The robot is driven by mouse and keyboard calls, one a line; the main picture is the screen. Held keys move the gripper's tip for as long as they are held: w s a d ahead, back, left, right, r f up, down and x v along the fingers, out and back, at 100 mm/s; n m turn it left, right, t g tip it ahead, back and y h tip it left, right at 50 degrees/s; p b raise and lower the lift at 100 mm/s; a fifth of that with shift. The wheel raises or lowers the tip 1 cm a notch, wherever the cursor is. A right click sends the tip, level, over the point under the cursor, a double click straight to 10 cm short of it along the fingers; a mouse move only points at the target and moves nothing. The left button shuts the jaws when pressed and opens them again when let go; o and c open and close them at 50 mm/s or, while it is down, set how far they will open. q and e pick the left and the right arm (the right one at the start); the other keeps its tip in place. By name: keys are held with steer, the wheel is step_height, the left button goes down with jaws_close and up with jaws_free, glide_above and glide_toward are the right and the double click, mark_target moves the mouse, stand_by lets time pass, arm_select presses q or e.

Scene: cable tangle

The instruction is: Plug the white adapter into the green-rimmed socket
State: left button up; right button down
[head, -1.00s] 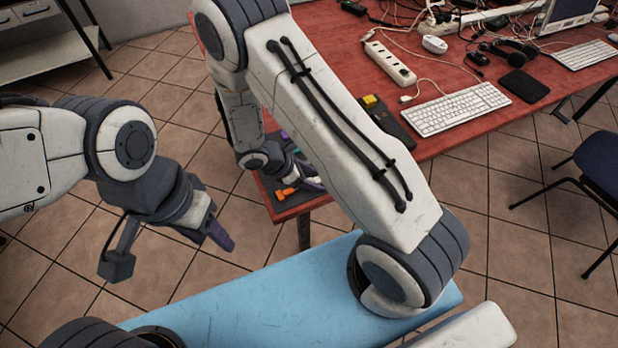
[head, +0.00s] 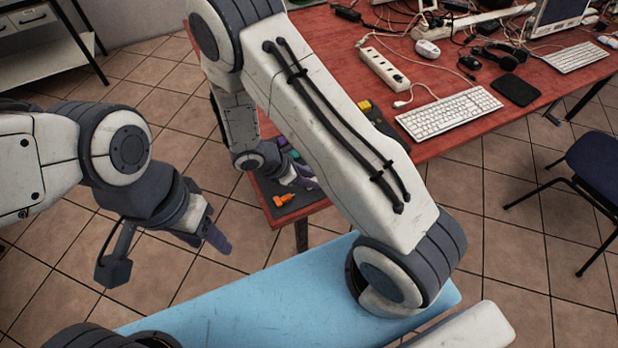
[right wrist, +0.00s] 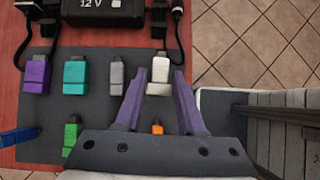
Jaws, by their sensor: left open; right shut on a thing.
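The white adapter (right wrist: 160,75) lies at the right end of a row of connectors on the dark mat, with a black cable running up from it in the right wrist view. My right gripper (right wrist: 160,78) is shut on it, one purple finger on each side. In the head view my right gripper (head: 300,177) is low over the mat, partly hidden behind my own forearm. My left gripper (head: 217,240) is open and empty over the floor, away from the table. I cannot make out the green-rimmed socket in either view.
Purple (right wrist: 36,75), teal (right wrist: 76,75) and grey (right wrist: 117,75) connectors lie left of the adapter. Green (right wrist: 73,135) and orange (right wrist: 157,128) pieces lie nearer. A black 12 V box (right wrist: 103,11) stands behind. A power strip (head: 384,68) and keyboard (head: 448,112) lie farther along the red table.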

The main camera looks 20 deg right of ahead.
steer(key=shift+r+p, duration=1.55)
steer(key=shift+r, duration=0.7)
